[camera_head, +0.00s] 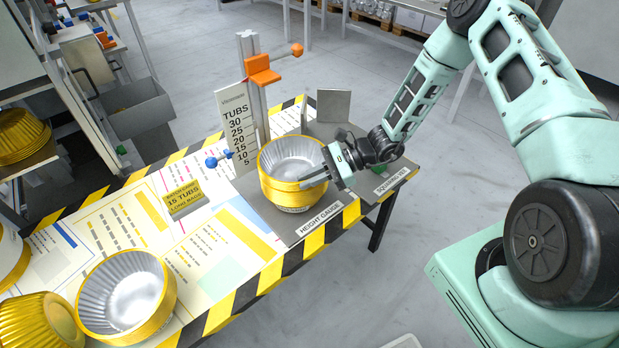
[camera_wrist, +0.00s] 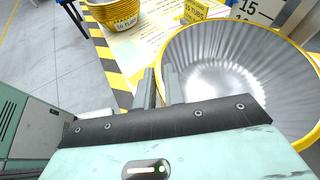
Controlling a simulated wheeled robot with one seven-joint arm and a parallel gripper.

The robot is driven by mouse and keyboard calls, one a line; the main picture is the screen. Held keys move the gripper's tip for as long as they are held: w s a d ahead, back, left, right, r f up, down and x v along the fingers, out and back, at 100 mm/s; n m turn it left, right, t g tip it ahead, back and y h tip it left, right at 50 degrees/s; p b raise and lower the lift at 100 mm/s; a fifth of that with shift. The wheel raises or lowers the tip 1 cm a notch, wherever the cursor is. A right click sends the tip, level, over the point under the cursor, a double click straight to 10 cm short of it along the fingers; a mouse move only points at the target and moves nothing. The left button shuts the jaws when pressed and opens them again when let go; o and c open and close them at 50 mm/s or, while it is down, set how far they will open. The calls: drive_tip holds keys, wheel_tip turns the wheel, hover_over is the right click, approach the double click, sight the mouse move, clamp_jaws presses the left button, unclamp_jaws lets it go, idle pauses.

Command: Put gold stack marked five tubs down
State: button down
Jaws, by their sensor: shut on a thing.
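A short stack of gold tubs (camera_head: 292,188) with a silver, ribbed inside stands upright at the height gauge, beside the scale board (camera_head: 238,125) marked TUBS. My gripper (camera_head: 318,178) is shut on the near right side of its rim. In the wrist view, my gripper's fingers (camera_wrist: 158,88) meet the rim of the tub (camera_wrist: 215,75), which fills the right side.
Another gold stack (camera_head: 125,295) stands at the table's front left, its label in the wrist view (camera_wrist: 124,22) blurred. A tipped gold tub (camera_head: 40,322) lies beside it. A yellow sign reading 15 TUBS (camera_head: 184,198) stands mid-table. The squaring jig (camera_head: 392,178) is at right. Printed sheets lie between.

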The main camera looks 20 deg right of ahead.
drive_tip(key=shift+f, duration=0.1)
drive_tip(key=shift+f+b, duration=0.3)
drive_tip(key=c, duration=1.5)
unclamp_jaws()
drive_tip(key=shift+r, duration=0.15)
